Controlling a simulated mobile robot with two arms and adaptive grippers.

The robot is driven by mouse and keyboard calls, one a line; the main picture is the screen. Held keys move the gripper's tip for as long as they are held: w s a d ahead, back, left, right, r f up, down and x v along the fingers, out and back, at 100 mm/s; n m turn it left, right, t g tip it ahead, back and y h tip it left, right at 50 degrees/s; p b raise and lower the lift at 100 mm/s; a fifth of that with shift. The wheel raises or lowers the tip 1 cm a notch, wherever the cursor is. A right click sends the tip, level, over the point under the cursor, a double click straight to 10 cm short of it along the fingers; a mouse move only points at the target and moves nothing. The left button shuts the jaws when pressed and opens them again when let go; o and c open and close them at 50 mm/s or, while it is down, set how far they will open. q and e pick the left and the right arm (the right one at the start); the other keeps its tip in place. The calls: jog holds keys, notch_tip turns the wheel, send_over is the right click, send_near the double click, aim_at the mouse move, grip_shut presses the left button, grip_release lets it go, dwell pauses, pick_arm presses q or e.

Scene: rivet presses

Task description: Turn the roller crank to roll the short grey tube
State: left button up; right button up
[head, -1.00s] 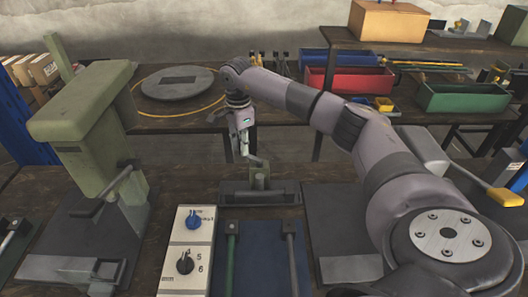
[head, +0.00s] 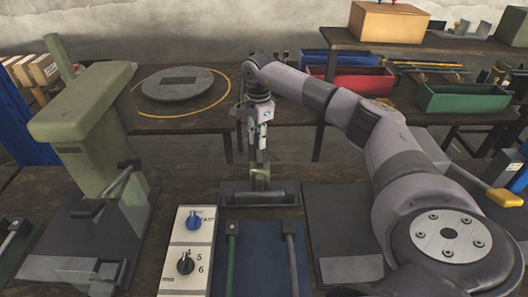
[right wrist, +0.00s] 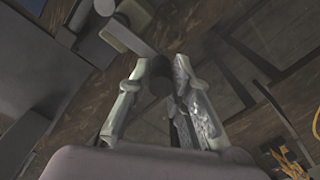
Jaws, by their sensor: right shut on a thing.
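The roller (head: 235,198) is a dark grey bench unit with a horizontal bar and a greenish upright piece at its middle. My right gripper (head: 262,155) comes down from above at that upright piece and is shut on the crank handle. In the right wrist view the two pale fingers (right wrist: 160,98) flank the dark round end of the crank handle (right wrist: 160,85). The crank itself is mostly hidden by the gripper in the head view. I cannot tell whether a short grey tube sits in the roller. My left gripper is not in view.
A blue mat (head: 262,270) in front holds a green rod (head: 231,262) and a dark grey rod (head: 293,262). A control box (head: 187,245) with two knobs stands left of it. A large green press (head: 85,105) stands left; a dark plate (head: 345,225) lies right.

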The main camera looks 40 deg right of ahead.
jog(key=shift+s+d, duration=0.95)
jog(key=shift+s, duration=0.05)
jog(key=shift+s+d+f+p, duration=0.15)
jog(key=shift+s+p, duration=0.2)
jog(key=shift+s, duration=1.15)
jog(key=shift+c, duration=0.2)
jog(key=o, duration=1.8)
jog(key=shift+w, duration=0.1)
jog(key=shift+o, duration=0.2)
notch_tip(320, 180, up, 7)
jog(key=p, duration=0.5)
